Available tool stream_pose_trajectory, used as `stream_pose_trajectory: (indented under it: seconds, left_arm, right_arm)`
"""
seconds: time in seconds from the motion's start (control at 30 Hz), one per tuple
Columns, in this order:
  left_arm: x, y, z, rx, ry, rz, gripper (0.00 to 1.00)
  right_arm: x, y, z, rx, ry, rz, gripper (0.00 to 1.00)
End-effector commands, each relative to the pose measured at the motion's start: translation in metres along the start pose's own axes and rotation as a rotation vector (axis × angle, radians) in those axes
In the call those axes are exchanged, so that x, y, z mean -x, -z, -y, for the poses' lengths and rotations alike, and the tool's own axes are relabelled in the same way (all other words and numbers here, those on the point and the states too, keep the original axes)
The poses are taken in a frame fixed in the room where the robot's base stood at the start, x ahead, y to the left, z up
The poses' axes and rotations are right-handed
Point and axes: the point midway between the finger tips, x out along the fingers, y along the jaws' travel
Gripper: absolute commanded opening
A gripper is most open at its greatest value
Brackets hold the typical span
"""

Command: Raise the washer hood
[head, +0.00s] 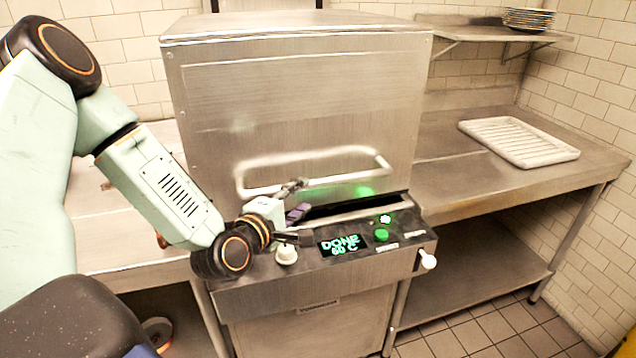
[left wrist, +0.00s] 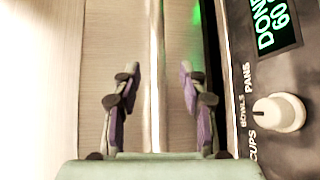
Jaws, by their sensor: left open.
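The washer hood (head: 300,110) is a large brushed-steel box, standing low over the washer with a narrow dark gap under its front edge. A pale bar handle (head: 345,179) runs across its lower front. My left gripper (head: 298,197) is open at the left half of the handle, just above the control panel. In the left wrist view the handle (left wrist: 156,60) runs lengthwise between the two spread, purple-padded fingers (left wrist: 157,90), touching neither. How deep it sits between them I cannot tell. My right gripper is not in view.
The control panel (head: 300,268) below the hood has a display reading DONE 60 C, a green button (head: 381,235) and a white knob (head: 286,254). A white rack (head: 519,141) lies on the right counter. Plates (head: 528,18) are stacked on the wall shelf (head: 480,33).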

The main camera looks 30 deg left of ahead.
Motion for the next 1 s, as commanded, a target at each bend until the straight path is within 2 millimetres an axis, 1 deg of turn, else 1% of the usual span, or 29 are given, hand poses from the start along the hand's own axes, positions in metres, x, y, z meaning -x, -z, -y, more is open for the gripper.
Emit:
stream_pose_trajectory:
  seconds: [0.03,0.17,0.33,0.6,0.7,0.83,1.0]
  left_arm:
    - [-0.001,0.001,-0.003,0.011,-0.010,-0.002,0.43]
    - [-0.009,0.001,-0.002,0.009,-0.010,0.000,0.43]
    - [-0.027,-0.002,-0.001,0.004,-0.010,0.004,0.43]
    - [-0.062,-0.001,-0.001,0.005,-0.008,0.002,0.43]
    - [-0.070,-0.001,-0.002,0.006,-0.008,0.002,0.43]
    - [-0.076,-0.001,-0.002,0.009,-0.008,0.001,0.43]
    - [-0.077,-0.001,-0.002,0.010,-0.008,0.001,0.43]
  right_arm:
    - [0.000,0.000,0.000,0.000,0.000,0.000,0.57]
    - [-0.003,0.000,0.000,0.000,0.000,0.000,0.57]
    - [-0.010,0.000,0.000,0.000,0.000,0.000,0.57]
    - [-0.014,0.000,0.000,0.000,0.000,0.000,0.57]
    - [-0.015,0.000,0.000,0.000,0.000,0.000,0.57]
    - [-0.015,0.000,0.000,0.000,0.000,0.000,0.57]
    - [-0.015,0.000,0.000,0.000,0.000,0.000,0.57]
